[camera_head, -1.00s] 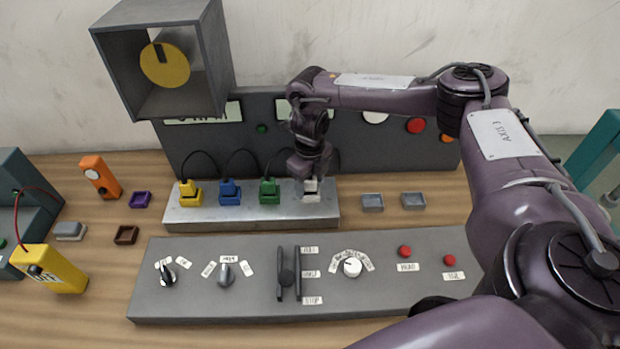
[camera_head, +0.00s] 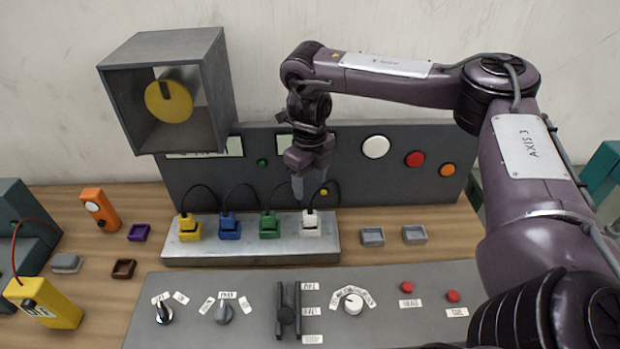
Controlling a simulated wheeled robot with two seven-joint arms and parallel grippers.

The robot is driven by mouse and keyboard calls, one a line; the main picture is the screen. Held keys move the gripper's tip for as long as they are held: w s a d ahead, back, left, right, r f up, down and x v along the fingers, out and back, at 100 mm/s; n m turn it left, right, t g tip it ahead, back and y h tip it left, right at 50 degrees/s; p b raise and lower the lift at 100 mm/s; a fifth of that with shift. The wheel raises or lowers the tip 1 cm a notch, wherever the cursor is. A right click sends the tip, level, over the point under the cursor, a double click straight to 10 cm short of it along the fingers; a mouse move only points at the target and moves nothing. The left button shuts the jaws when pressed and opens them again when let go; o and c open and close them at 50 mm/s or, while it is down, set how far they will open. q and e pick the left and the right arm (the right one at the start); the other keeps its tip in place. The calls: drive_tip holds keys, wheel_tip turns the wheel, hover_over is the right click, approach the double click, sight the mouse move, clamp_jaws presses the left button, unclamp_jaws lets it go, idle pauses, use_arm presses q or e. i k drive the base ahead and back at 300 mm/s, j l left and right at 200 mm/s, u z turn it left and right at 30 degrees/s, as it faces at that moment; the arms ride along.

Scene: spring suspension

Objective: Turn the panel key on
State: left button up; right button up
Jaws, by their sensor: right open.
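A grey control panel (camera_head: 255,290) lies at the front of the table. At its left end is a small dark and silver switch (camera_head: 164,313) with labels around it, which looks like the panel key; the label text is too small to read. A similar knob (camera_head: 223,313) sits to its right. My right gripper (camera_head: 311,187) is open and empty, pointing down above the white plug (camera_head: 311,225) at the right end of a metal block (camera_head: 250,250). It is far behind and to the right of the switch. My left gripper is not in view.
Yellow (camera_head: 190,229), blue (camera_head: 230,227) and green plugs (camera_head: 270,225) stand on the block with black cables. A slider (camera_head: 288,310), a white dial (camera_head: 352,304) and red buttons share the panel. A grey box (camera_head: 222,80) with a yellow disc overhangs the back left.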

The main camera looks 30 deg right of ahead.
sight(165, 315)
drive_tip(key=k+j, duration=1.2)
drive_tip(key=k, duration=0.1)
